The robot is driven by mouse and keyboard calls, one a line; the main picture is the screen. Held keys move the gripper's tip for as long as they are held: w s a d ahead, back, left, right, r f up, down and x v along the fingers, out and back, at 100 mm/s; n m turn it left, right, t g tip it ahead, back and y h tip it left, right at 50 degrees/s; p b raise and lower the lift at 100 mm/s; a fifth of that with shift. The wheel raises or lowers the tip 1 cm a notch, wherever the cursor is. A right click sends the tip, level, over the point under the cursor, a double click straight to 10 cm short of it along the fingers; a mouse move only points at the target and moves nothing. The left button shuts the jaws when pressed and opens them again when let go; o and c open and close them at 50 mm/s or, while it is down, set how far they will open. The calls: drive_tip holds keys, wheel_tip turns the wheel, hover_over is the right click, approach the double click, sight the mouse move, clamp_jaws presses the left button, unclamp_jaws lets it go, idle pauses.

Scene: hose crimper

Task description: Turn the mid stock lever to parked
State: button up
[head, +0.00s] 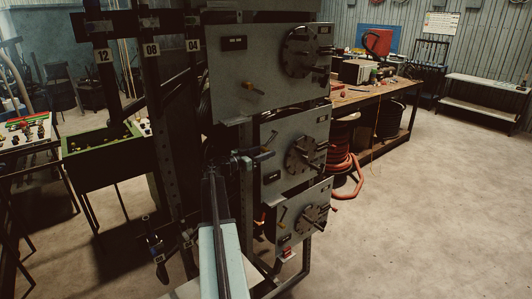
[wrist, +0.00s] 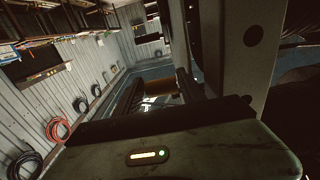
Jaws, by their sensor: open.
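Three grey panels stand stacked on a dark frame, each with a round dial. The mid stock lever (head: 268,138) shows only as a thin yellowish bar at the panel's upper left, partly hidden. My gripper (head: 264,154) is open just in front of that left part, close below the bar. In the wrist view, a brownish piece (wrist: 188,86) shows beyond the gripper body; I cannot tell whether it is the lever or whether the fingers touch it.
The top panel (head: 265,65) and bottom panel (head: 300,222) have similar levers near my arm. Dark uprights with number tags stand left. A green bin (head: 100,160) is further left. A workbench (head: 375,95) and red hose (head: 345,165) lie behind. The floor at right is clear.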

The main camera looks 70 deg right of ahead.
drive_tip(key=v, duration=0.7)
drive_tip(key=shift+a, duration=0.2)
